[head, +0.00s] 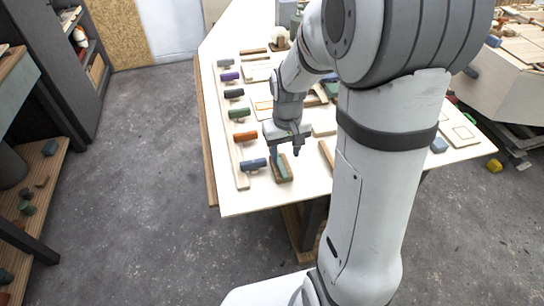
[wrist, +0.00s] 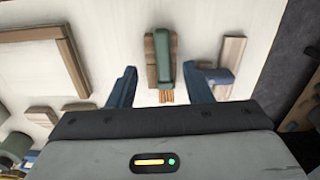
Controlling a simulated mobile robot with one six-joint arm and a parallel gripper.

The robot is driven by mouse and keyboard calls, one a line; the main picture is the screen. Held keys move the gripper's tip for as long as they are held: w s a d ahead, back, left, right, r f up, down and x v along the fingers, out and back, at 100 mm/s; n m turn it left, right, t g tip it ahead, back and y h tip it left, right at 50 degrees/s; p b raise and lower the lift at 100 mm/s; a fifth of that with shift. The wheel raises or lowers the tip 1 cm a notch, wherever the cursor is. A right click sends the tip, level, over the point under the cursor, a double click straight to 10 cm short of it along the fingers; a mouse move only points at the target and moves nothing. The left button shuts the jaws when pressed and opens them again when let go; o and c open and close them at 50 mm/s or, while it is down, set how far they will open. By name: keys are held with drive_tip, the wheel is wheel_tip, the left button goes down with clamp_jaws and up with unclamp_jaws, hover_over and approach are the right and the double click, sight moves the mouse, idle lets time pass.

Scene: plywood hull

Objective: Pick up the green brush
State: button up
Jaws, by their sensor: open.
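The green brush (head: 283,168) lies on the pale table near its front edge, on or against a brown wooden block (head: 275,174). In the wrist view the brush (wrist: 165,55) shows a green body with orange bristles at its lower end, and the wooden block (wrist: 151,62) shows along its left side. My gripper (head: 285,151) is open and empty, just above and behind the brush in the head view. In the wrist view the brush lies between the two blue fingers of my gripper (wrist: 160,70), with space on both sides. I cannot tell the height gap.
A wooden frame (wrist: 75,50) lies to the left.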

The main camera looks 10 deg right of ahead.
sight(283, 170)
drive_tip(key=f+p, duration=0.1)
drive_tip(key=f, duration=0.5)
drive_tip(key=shift+a+f, duration=0.2)
drive_tip(key=shift+c, duration=0.4)
clamp_jaws()
